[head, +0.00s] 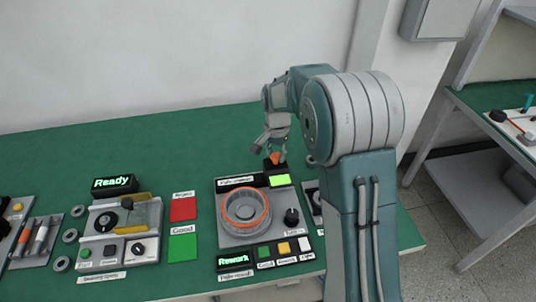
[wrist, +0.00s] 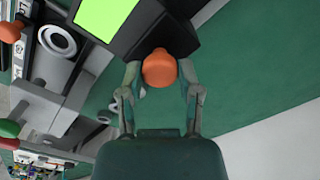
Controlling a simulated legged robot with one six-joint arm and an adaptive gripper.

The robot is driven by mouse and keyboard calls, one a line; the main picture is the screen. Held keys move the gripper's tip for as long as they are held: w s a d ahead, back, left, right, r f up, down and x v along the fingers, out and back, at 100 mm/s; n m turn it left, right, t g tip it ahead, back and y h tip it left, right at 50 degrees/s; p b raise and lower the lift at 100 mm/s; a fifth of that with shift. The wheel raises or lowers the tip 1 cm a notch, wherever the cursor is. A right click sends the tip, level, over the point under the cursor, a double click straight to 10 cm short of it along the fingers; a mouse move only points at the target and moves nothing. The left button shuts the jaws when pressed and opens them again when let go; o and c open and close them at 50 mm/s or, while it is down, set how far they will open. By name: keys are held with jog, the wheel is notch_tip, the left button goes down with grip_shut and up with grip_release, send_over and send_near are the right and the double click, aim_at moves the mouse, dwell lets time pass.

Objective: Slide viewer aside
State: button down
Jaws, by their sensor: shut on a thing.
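The viewer is a black block (head: 273,166) with a lit green screen (head: 280,180), at the back right corner of the grey fixture plate. An orange knob (head: 275,157) sticks out of its back. In the wrist view the viewer (wrist: 160,30) fills the top centre, its screen (wrist: 104,17) at the upper left and the orange knob (wrist: 159,68) at the middle. My gripper (wrist: 159,74) has its two fingers on either side of the knob and is shut on it. In the head view my gripper (head: 274,146) is above and behind the viewer, its fingertips partly unclear.
A round motor with an orange ring (head: 246,208) sits on the plate in front of the viewer, with a black knob (head: 291,217) to its right. Red (head: 183,209) and green (head: 182,248) pads lie left. The green table (head: 180,135) is bare behind.

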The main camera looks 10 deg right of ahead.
jog(key=c, duration=0.5)
grip_release()
jog(key=shift+d, duration=0.15)
jog(key=shift+o, duration=1)
jog(key=shift+w+d, duration=0.1)
jog(key=shift+d, duration=0.1)
jog(key=shift+a+r, duration=0.2)
notch_tip(320, 180, up, 11)
jog(key=shift+r, duration=0.2)
jog(key=shift+d, duration=0.1)
